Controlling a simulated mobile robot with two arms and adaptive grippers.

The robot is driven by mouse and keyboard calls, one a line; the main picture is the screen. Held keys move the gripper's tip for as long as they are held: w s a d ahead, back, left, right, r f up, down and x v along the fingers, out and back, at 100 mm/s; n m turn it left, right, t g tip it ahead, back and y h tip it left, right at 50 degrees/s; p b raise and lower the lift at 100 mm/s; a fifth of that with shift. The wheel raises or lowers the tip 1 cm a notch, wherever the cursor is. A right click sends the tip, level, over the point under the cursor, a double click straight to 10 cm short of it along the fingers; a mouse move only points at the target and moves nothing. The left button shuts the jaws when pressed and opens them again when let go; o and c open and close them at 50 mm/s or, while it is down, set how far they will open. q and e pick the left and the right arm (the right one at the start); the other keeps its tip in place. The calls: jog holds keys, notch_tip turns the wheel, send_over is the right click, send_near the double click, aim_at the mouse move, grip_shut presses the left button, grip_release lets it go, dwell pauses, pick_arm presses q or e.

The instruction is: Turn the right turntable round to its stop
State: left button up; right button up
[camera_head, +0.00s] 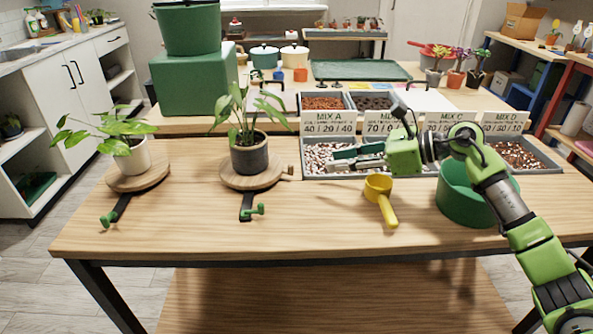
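The right turntable (228,183) is a round wooden disc on the table, with a dark grey pot (250,157) holding a leafy plant on it. Its dark lever (246,207) points toward the front edge and ends in a green knob (257,210). A small wooden peg (288,170) shows at the disc's right side. My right gripper (340,157) hangs in front of the mix trays, to the right of this turntable and apart from it. Its fingers point left, look apart and hold nothing. My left gripper is not in view.
The left turntable (118,184) bears a white pot with a plant. A yellow scoop (381,200) lies right of the right turntable, below my gripper. A green round container (462,203) stands beneath my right arm. The front middle of the table is clear.

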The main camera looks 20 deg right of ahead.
jog(key=x, duration=1.2)
jog(key=shift+f, duration=0.1)
grip_shut()
